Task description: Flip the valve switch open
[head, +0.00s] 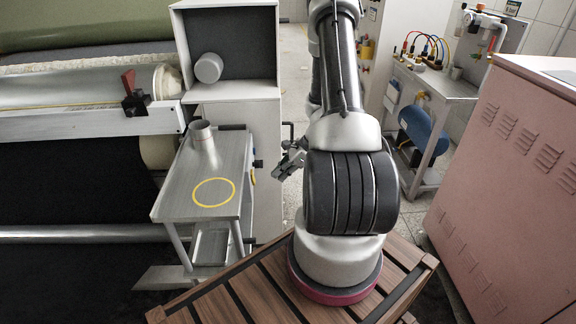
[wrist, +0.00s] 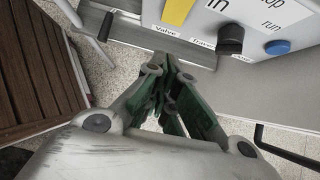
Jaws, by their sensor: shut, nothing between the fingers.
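In the wrist view, a yellow piece (wrist: 178,11) sits on a white control panel (wrist: 254,16) at the top, just above the label "Valve"; it looks like the valve switch. The frame's top edge cuts it off, so its position cannot be told. My gripper (wrist: 164,78) is shut and empty below the panel, apart from the yellow piece. In the head view my gripper (head: 288,164) hangs left of my arm, to the right of the metal stand; the panel face is mostly hidden there.
A black knob (wrist: 230,40) and a blue button (wrist: 278,47) sit right of the yellow piece. A black bent handle (wrist: 285,150) is at lower right. The metal table (head: 170,205) bears a metal cup (head: 203,140). Pink cabinet (head: 500,200) stands right.

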